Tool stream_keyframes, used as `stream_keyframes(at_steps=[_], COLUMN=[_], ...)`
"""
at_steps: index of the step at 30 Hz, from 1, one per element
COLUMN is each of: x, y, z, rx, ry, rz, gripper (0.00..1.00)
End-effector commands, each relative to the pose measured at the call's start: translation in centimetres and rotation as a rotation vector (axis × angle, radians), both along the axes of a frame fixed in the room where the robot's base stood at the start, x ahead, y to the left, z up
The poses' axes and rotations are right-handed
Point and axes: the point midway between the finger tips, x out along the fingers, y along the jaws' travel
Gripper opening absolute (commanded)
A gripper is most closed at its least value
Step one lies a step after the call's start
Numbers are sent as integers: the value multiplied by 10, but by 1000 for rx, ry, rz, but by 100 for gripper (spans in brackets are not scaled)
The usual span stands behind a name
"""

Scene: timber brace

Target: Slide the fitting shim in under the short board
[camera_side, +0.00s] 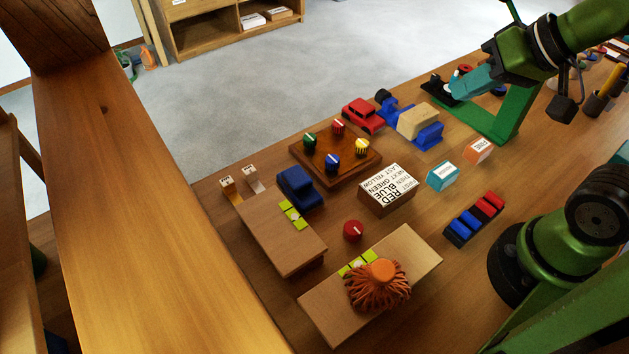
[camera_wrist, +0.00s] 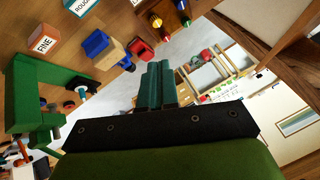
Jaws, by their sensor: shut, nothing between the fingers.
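Two small pale wooden pieces with dark marks, likely the shims, lie at the far end of the shorter board: a left one (camera_side: 227,184) and a right one (camera_side: 251,178). Their marks are too small to read. The short board (camera_side: 272,236) lies left of centre with yellow-green squares on top; what is under it is mostly hidden. A longer board (camera_side: 408,258) lies nearer the front. My gripper (camera_side: 454,87) is up at the back right, well away from the boards and shims. Its teal fingers (camera_wrist: 158,85) are shut and empty in the wrist view.
A blue block-like toy (camera_side: 298,187) stands close beside the short board. An orange tasselled thing (camera_side: 378,287) sits on the longer board. A peg tray (camera_side: 335,160), red car (camera_side: 363,116), and lettered block (camera_side: 388,188) stand between my gripper and the boards.

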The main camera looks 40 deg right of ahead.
Motion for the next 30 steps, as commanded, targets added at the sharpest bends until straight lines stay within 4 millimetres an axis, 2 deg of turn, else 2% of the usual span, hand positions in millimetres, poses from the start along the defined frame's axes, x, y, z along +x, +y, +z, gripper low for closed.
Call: stream_keyframes(at_steps=[9, 10, 14, 17, 20, 26, 30], x=[0, 0, 0, 4, 21, 70, 104], y=[0, 0, 7, 25, 49, 108, 157], z=[0, 0, -3, -15, -21, -38, -59], rx=[0, 0, 0, 6, 1, -60, -148], ry=[0, 0, 12, 80, 150, 271, 319], rz=[0, 0, 32, 108, 203, 332, 377], gripper=[0, 2, 21, 37, 52, 53, 53])
